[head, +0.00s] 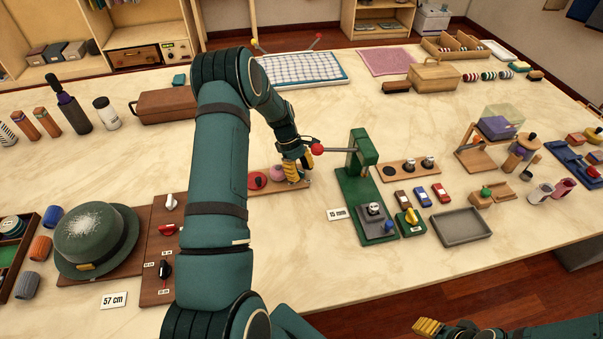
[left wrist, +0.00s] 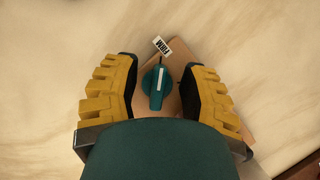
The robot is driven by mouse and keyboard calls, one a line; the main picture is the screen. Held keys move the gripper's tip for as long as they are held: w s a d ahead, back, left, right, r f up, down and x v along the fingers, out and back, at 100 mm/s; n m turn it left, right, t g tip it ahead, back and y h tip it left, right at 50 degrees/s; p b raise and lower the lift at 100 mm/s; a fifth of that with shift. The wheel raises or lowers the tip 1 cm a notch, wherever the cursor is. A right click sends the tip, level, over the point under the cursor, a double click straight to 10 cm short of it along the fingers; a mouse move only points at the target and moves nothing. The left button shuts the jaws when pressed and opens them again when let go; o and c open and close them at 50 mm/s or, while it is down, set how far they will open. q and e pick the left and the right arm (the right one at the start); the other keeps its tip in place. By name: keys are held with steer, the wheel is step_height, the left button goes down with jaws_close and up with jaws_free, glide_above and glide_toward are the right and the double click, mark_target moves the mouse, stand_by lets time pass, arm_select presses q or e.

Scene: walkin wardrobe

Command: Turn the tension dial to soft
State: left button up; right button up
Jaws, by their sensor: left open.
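In the left wrist view a teal dial (left wrist: 157,87) with a white pointer line sits on a light wooden board (left wrist: 186,58). The pointer runs roughly up and down the picture. A small white label (left wrist: 162,46) stands just above the dial; I cannot read its lettering surely. My left gripper (left wrist: 160,92) is open, its yellow fingers on both sides of the dial, apparently apart from it. In the head view my left gripper (head: 297,178) is low over the wooden strip (head: 268,190) and hides the dial. My right gripper (head: 430,327) is at the bottom edge, only partly visible.
A green press (head: 354,185) with a red-knobbed lever stands close right of my left gripper. A red disc (head: 256,180) and a pink round piece (head: 277,172) are on the strip. A green hat (head: 95,238) is at left. Bare tabletop lies in front of the strip.

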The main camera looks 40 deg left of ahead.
arm_select(q)
steer(key=shift+d+f, duration=0.15)
steer(key=shift+f, duration=0.2)
jaws_close()
